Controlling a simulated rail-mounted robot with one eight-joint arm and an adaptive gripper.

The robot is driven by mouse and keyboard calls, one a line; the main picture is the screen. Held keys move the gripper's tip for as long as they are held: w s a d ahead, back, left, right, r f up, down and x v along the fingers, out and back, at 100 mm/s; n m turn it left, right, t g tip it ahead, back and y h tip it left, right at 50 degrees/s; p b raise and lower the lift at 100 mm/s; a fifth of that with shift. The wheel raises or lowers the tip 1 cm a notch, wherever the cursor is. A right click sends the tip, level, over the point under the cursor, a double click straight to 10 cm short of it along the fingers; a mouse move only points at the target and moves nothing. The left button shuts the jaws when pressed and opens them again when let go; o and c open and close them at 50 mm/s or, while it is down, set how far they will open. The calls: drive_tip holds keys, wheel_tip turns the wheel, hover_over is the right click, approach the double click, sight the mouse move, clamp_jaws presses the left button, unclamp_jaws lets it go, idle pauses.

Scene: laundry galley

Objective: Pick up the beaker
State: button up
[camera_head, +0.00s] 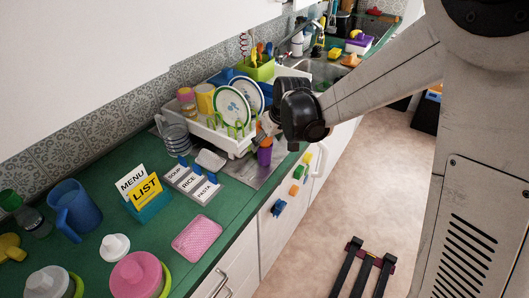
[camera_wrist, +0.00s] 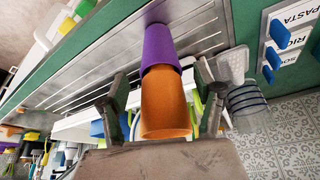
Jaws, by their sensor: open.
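The beaker, purple with an orange part nearest the camera, stands on the metal drainboard; I cannot tell whether it is one piece or two stacked cups. In the wrist view its orange part (camera_wrist: 166,105) fills the middle and its purple part (camera_wrist: 160,46) lies beyond. In the head view the purple part (camera_head: 265,154) shows just below my gripper (camera_head: 264,137), which partly hides the top. In the wrist view my gripper (camera_wrist: 161,93) is open, with one finger on each side of the beaker and visible gaps between.
A white dish rack (camera_head: 222,137) with plates stands close behind the beaker. Stacked clear glasses (camera_head: 176,140) and labelled SOUP, RICE and PASTA holders (camera_head: 192,183) are to its left. The counter's front edge is near on the right.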

drive_tip(key=shift+x, duration=1.35)
drive_tip(key=c, duration=1.3)
